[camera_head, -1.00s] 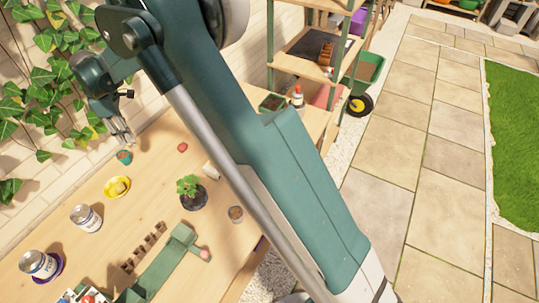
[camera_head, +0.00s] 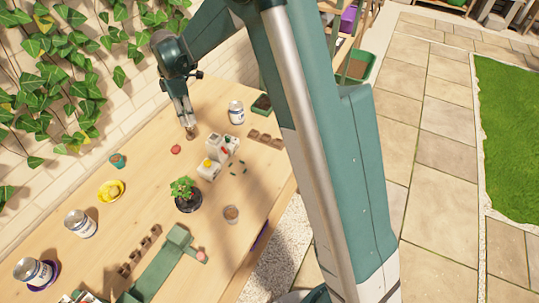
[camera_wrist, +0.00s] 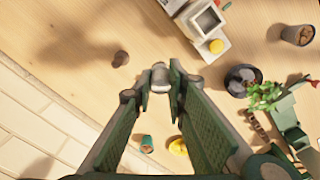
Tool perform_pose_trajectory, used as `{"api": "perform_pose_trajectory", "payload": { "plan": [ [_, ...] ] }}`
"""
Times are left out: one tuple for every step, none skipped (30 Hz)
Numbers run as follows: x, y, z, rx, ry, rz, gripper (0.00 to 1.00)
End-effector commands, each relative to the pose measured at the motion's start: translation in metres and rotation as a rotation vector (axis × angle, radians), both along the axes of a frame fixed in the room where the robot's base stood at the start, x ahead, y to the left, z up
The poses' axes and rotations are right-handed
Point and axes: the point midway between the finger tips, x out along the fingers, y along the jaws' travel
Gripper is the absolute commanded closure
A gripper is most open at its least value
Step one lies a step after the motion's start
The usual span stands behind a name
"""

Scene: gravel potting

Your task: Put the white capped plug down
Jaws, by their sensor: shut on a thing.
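My gripper (camera_head: 188,123) hangs over the table between the ivy wall and the white boxes. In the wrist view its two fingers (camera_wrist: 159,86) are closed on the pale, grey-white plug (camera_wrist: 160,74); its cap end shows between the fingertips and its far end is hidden. A small brown piece (camera_wrist: 121,59) is on the bare wood to the left of the fingertips, apart from them. In the head view a brownish piece (camera_head: 190,133) shows right at the fingertips; I cannot tell whether it is held or behind them.
White boxes (camera_head: 210,169) stand right of my gripper. A red item (camera_head: 176,149), potted plant (camera_head: 185,204), yellow saucer (camera_head: 120,183), small teal pot (camera_head: 118,162) and white tin (camera_head: 236,113) are around. Bare wood (camera_wrist: 70,25) lies left of the fingertips.

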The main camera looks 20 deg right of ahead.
Motion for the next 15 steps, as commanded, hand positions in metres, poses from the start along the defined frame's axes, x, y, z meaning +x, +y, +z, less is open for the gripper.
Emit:
{"api": "perform_pose_trajectory", "payload": {
  "plan": [
    [-0.002, -0.018, 0.001, 0.000, 0.000, -0.005, 0.94],
    [-0.003, -0.028, 0.001, 0.000, 0.000, -0.007, 0.94],
    [-0.005, -0.040, 0.001, 0.000, 0.000, -0.006, 0.94],
    [-0.007, -0.050, 0.001, 0.000, 0.000, -0.007, 0.94],
    [-0.008, -0.060, 0.001, 0.000, 0.000, -0.009, 0.94],
    [-0.011, -0.071, 0.000, 0.000, 0.000, -0.008, 0.94],
    [-0.013, -0.081, 0.000, 0.000, 0.000, -0.010, 0.94],
    [-0.015, -0.090, 0.001, 0.000, 0.000, -0.011, 0.94],
    [-0.018, -0.102, 0.001, 0.000, 0.000, -0.011, 0.94],
    [-0.020, -0.111, 0.000, 0.000, 0.000, -0.012, 0.94],
    [-0.022, -0.120, 0.000, 0.000, 0.000, -0.013, 0.94],
    [-0.026, -0.132, 0.000, 0.000, 0.000, -0.013, 0.94],
    [-0.029, -0.141, 0.000, 0.000, 0.001, -0.015, 0.94],
    [-0.032, -0.149, 0.000, 0.000, 0.001, -0.015, 0.94],
    [-0.036, -0.161, 0.000, 0.000, 0.001, -0.015, 0.94]
  ]
}}
